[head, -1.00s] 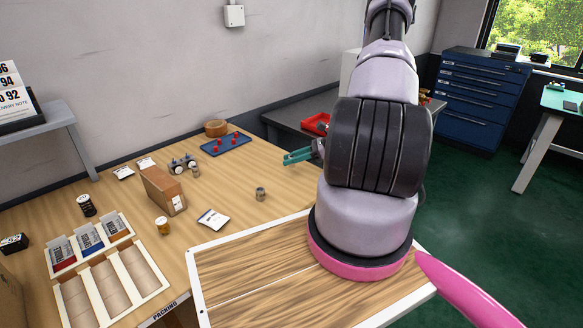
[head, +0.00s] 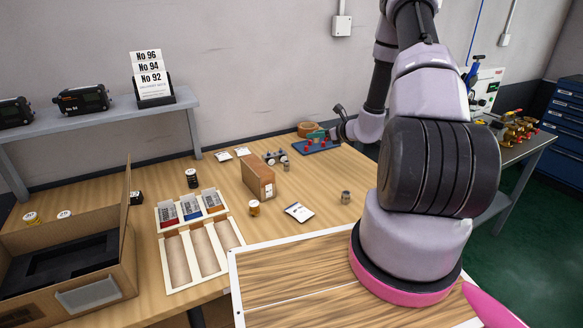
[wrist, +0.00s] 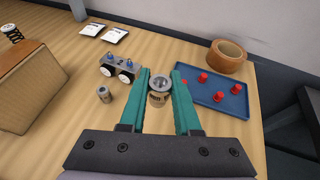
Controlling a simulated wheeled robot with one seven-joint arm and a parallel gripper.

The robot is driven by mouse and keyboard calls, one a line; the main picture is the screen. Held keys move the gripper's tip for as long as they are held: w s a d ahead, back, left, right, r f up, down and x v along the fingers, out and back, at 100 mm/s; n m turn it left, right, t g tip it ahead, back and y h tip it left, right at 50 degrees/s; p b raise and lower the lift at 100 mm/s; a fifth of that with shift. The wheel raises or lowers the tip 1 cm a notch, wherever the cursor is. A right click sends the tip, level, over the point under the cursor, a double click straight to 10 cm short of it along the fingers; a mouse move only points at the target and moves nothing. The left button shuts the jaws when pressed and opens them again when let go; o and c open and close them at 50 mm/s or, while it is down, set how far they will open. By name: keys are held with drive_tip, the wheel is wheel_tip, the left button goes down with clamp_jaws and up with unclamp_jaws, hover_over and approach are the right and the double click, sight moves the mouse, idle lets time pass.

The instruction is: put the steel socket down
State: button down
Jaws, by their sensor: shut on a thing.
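The steel socket (wrist: 160,87) is a short round metal piece with a dark hole in its top, seen between my fingertips in the wrist view. My gripper (wrist: 160,92) has teal fingers and is shut on the socket. In the head view my gripper (head: 317,137) is at the far side of the bench, near the blue tray. The socket cannot be made out there. How high it is above the bench is hard to tell.
The blue tray (wrist: 238,102) with several red pegs lies right of my gripper, a tan ring (wrist: 226,55) behind it. Another cylinder (head: 346,197) stands nearer. A cardboard box (head: 257,176) stands further left.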

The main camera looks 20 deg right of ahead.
drive_tip(key=w+a, duration=0.1)
drive_tip(key=a, duration=0.1)
hover_over(309, 164)
drive_tip(key=shift+m+h, duration=0.3)
wheel_tip(309, 164, down, 5)
drive_tip(key=shift+a+f, duration=0.1)
drive_tip(key=shift+a, duration=0.05)
drive_tip(key=shift+f, duration=2.45)
drive_tip(key=c, duration=0.6)
unclamp_jaws()
drive_tip(key=shift+f, duration=0.1)
